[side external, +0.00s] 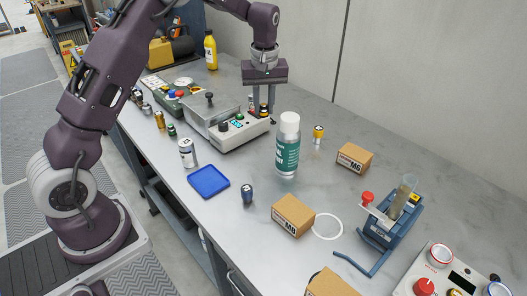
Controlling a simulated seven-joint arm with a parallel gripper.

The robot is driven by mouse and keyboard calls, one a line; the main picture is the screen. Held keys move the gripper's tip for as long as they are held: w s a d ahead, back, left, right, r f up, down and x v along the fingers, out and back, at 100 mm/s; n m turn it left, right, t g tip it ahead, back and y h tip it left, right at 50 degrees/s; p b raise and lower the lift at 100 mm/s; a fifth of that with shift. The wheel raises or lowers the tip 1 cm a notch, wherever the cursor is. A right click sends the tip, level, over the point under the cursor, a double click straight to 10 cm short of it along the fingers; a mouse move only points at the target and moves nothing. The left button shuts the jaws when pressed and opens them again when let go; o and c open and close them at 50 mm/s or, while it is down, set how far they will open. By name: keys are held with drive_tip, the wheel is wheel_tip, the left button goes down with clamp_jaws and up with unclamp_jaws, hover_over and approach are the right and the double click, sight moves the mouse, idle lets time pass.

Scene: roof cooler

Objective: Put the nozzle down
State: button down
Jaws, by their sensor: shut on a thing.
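My gripper (263,108) points down over the back end of the grey bench device, at the upper middle of the side external view. Its two fingers are shut on a small dark and gold piece, the nozzle (263,110), mostly hidden between the fingertips. I cannot tell whether the nozzle touches the device or hangs just above it. Similar small pieces stand on the bench: a yellow-topped one (318,132) right of the spray can, a dark blue one (247,194) in front, and a gold one (160,119) at left.
A tall white and green spray can (288,145) stands right of the grey device (225,120). A blue tray (208,181), a silver can (187,153), cardboard boxes (293,215) and a blue stand (390,220) are nearby.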

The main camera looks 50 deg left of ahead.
sight(263, 150)
wheel_tip(263, 150, down, 13)
drive_tip(key=shift+r, duration=0.15)
drive_tip(key=c, duration=1.2)
unclamp_jaws()
